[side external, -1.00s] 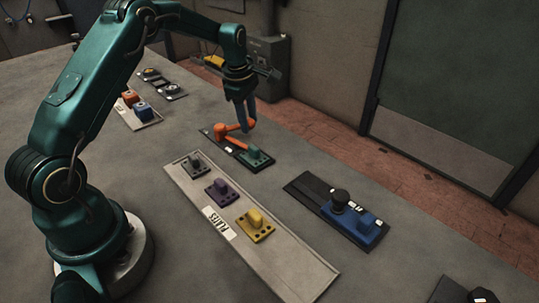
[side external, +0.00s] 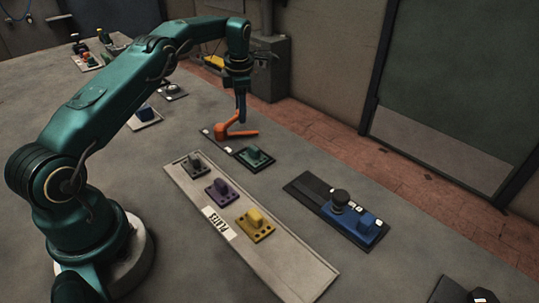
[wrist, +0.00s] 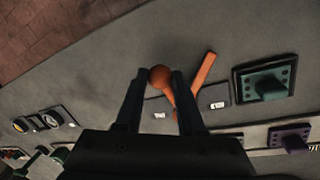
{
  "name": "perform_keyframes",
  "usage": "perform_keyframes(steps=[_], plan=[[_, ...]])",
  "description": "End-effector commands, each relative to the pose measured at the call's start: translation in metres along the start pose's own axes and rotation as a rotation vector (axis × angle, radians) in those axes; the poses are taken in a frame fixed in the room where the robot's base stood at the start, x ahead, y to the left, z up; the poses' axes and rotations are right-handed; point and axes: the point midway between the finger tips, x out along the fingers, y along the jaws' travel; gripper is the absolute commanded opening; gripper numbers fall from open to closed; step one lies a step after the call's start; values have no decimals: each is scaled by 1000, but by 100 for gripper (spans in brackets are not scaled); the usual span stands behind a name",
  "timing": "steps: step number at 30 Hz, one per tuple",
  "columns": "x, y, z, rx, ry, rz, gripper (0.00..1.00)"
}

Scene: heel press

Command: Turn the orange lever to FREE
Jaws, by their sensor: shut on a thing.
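The orange lever (side external: 221,131) sits on a dark plate beyond the long pale tray. A straight orange bar (wrist: 203,70) extends from it, pointing right in the side view. My gripper (side external: 241,119) points down over the lever. In the wrist view its two dark fingers (wrist: 155,82) stand on either side of the lever's round orange knob (wrist: 159,75), shut on it. Two small white tags lie beside the lever, one at the right (wrist: 217,104) and one at the left (wrist: 160,115). Their lettering is too small to read.
A green block on a dark plate (side external: 254,156) is close to the lever. The pale tray (side external: 285,262) carries grey, purple and yellow pieces. A blue fixture with a black knob (side external: 340,200) stands to the right. Bare table lies between them.

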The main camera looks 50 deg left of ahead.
Motion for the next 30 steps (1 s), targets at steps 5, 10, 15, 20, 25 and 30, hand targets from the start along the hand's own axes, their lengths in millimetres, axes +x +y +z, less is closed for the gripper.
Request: perform_keyframes(steps=[5,10,15,20,25,30], plan=[[0,6,-3,-52,11,8,0],[0,7,-5,-74,16,8,0],[0,8,-5,-80,17,8,0],[0,8,-5,-79,17,8,0],[0,7,-5,-78,17,8,67],[0,6,-4,-78,16,4,67]])
